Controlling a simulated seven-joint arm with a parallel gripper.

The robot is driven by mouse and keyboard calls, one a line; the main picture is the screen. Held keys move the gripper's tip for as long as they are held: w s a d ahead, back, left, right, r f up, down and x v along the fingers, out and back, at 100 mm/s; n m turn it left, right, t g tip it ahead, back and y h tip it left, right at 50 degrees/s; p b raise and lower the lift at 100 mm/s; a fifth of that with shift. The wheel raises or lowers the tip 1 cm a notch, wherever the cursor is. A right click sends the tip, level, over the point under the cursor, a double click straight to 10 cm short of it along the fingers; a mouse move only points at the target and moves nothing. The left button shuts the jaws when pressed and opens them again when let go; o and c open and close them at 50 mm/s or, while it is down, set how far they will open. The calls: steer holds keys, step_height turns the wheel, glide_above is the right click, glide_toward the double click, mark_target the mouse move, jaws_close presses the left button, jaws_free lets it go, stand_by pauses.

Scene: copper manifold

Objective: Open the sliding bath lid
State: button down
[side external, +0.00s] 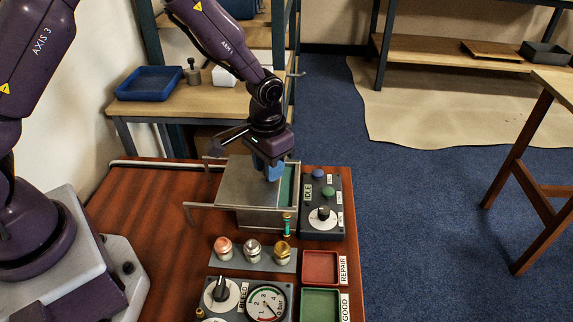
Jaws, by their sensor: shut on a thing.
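The bath (270,218) is a grey metal box on the red-brown table. Its sliding lid (238,180) is a flat grey plate covering most of the top. A strip of green interior (289,186) shows along the right side, so the lid is partly open. Rails (205,206) stick out to the left of the bath. My gripper (270,172) points down over the lid's right part, with its blue fingers shut on the lid's handle. The handle itself is mostly hidden by the fingers.
A control box (322,205) with a knob and buttons stands right of the bath. In front are several fittings on a plate (252,257), a pressure gauge (265,302), a red tray (321,267) and a green tray (320,304). A small vial (287,224) stands near the bath's front.

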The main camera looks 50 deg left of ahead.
mark_target(241, 178)
steer(key=s+a, duration=0.4)
steer(key=shift+s+a, duration=0.1)
steer(key=shift+a, duration=0.05)
steer(key=c, duration=0.9)
jaws_free()
steer(key=shift+o, duration=0.2)
step_height(241, 178, up, 13)
steer(key=s+r+t, duration=0.5)
steer(key=s+r, duration=0.7)
steer(key=s, duration=0.4)
steer(key=shift+s+r+t, duration=0.2)
steer(key=shift+r+t, duration=0.05)
steer(key=shift+t, duration=0.05)
